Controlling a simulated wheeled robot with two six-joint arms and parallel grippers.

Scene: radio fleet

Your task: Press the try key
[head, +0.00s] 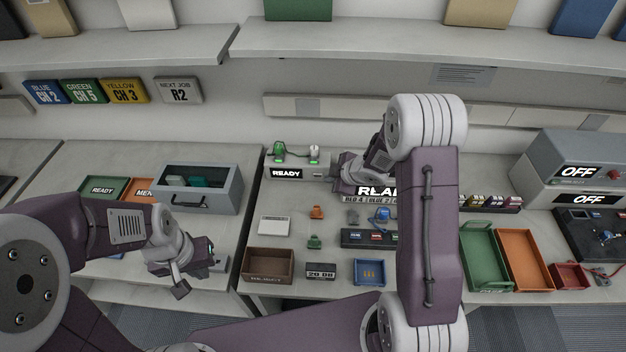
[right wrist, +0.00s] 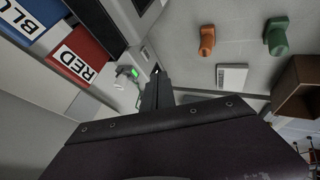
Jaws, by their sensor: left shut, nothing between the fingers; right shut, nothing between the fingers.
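No key with a readable "try" label shows, so I cannot tell which part is the try key. A grey charger box (head: 268,168) with a READY display stands at the back of the middle table, a green and a white device on top with green lights. My right gripper (head: 330,174) is shut and empty, just right of that box. In the right wrist view its fingers (right wrist: 156,80) point at the pale box side (right wrist: 126,92); I cannot tell if they touch. A larger READY sign (head: 372,191) is partly hidden by my right arm. My left gripper (head: 212,263) is shut and empty over the left table.
A brown bin (head: 268,278) and blue tray (head: 369,285) are in front. Green (head: 484,284) and orange trays (head: 525,287) lie right. A grey open box (head: 228,190) stands left.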

